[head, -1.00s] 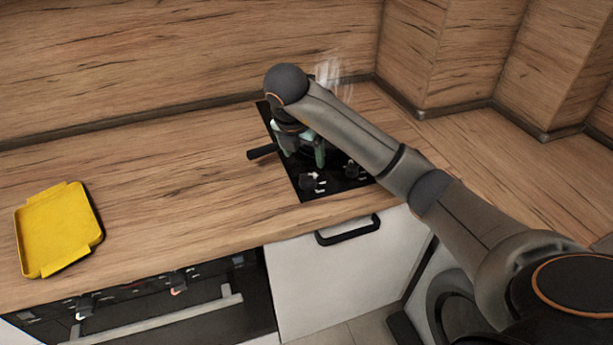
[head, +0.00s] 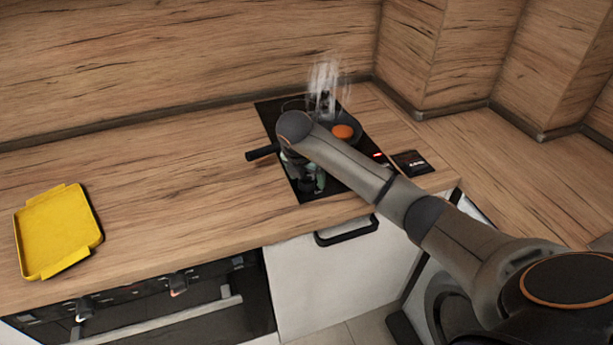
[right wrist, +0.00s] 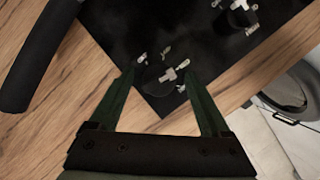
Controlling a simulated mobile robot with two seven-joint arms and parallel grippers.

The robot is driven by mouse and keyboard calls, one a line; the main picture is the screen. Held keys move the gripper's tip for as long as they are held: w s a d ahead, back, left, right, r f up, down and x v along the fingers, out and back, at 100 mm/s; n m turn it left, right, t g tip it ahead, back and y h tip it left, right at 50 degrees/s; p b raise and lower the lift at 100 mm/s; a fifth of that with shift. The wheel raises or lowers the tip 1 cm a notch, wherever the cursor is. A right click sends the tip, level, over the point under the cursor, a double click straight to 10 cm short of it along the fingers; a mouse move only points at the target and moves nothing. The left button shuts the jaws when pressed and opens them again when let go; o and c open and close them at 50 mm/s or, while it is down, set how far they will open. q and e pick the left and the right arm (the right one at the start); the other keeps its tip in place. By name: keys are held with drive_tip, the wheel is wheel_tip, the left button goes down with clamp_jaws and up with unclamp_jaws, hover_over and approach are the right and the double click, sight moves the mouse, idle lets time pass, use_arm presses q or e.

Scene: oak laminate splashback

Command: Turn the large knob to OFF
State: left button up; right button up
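The black cooktop (head: 276,121) is set in the wooden counter. Its front-left knob (right wrist: 158,79), dark with pale marks around it, lies between the fingertips of my right gripper (right wrist: 163,82) in the right wrist view. A second knob (right wrist: 239,16) with a pale pointer is at the top right of that view. I cannot tell which knob is larger. My right gripper (head: 311,184) points down over the cooktop's front-left corner in the head view, with its green fingers apart and nothing gripped. Contact with the knob cannot be told. My left gripper is not in view.
A dark pan (head: 357,122) holding an orange round thing (head: 343,131) steams on the cooktop. A black handle (head: 263,152) juts left over the counter, close to my right gripper. A yellow tray (head: 58,231) lies at the left. The counter between is clear.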

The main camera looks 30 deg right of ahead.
clamp_jaws()
idle(0.4)
drive_tip(key=shift+n, duration=0.4)
drive_tip(key=n+b, duration=0.1)
drive_tip(key=n, duration=0.1)
drive_tip(key=n+t+y+b, duration=0.1)
drive_tip(key=shift+d+f+n+y, duration=0.1)
drive_tip(key=shift+d+n+y, duration=0.05)
drive_tip(key=shift+n+y, duration=0.2)
drive_tip(key=n+y+b, duration=0.1)
drive_tip(key=n, duration=0.1)
drive_tip(key=n+y+b, duration=0.1)
drive_tip(key=n+b, duration=0.1)
drive_tip(key=n, duration=0.1)
drive_tip(key=shift+d+n+t, duration=0.1)
drive_tip(key=shift+n+t, duration=0.15)
drive_tip(key=shift+t, duration=0.05)
drive_tip(key=n+y+b, duration=0.1)
drive_tip(key=n, duration=0.3)
drive_tip(key=shift+y, duration=0.35)
drive_tip(key=n+y, duration=0.1)
drive_tip(key=n, duration=0.2)
drive_tip(key=n+g, duration=0.1)
drive_tip(key=n, duration=0.1)
drive_tip(key=shift+w+d+n+g+y, duration=0.1)
drive_tip(key=shift+n+g+y, duration=0.2)
drive_tip(key=shift+n+y, duration=0.1)
